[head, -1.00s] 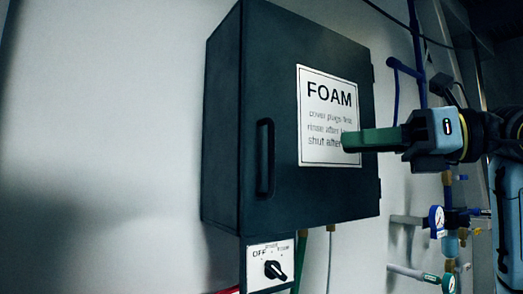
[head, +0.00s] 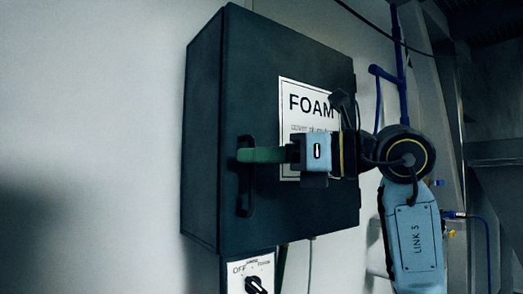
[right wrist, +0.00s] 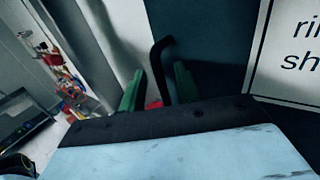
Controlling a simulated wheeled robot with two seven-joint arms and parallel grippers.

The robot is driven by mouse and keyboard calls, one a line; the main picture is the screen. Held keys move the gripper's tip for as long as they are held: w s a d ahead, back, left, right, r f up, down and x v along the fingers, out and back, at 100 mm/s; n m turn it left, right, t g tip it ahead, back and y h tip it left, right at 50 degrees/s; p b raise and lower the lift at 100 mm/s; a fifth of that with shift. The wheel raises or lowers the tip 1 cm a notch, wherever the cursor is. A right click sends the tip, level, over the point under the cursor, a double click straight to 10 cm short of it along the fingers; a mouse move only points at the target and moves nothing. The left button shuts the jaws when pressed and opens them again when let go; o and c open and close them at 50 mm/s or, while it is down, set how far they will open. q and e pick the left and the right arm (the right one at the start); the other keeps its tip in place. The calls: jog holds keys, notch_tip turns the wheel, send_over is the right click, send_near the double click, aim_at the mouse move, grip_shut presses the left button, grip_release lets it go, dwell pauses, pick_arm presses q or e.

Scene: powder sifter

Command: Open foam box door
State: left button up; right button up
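The dark foam box (head: 205,130) hangs on the wall, and its front door (head: 300,215) is closed. The black vertical door handle (head: 245,202) is near the door's left edge. My right gripper (head: 243,155) reaches in from the right, its green fingers level with the upper part of the handle. In the right wrist view, the handle (right wrist: 161,55) stands between the two parted green fingers (right wrist: 157,85). A gap shows on the left side of the handle, so the fingers are not closed on it. My left gripper is not in view.
A white FOAM label (head: 300,105) is on the door, partly behind my right gripper. A selector switch plate (head: 250,272) sits below the box. Blue pipes (head: 378,100) run along the wall at right. Wall left of the box is clear.

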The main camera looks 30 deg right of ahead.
grip_shut()
dwell(0.5)
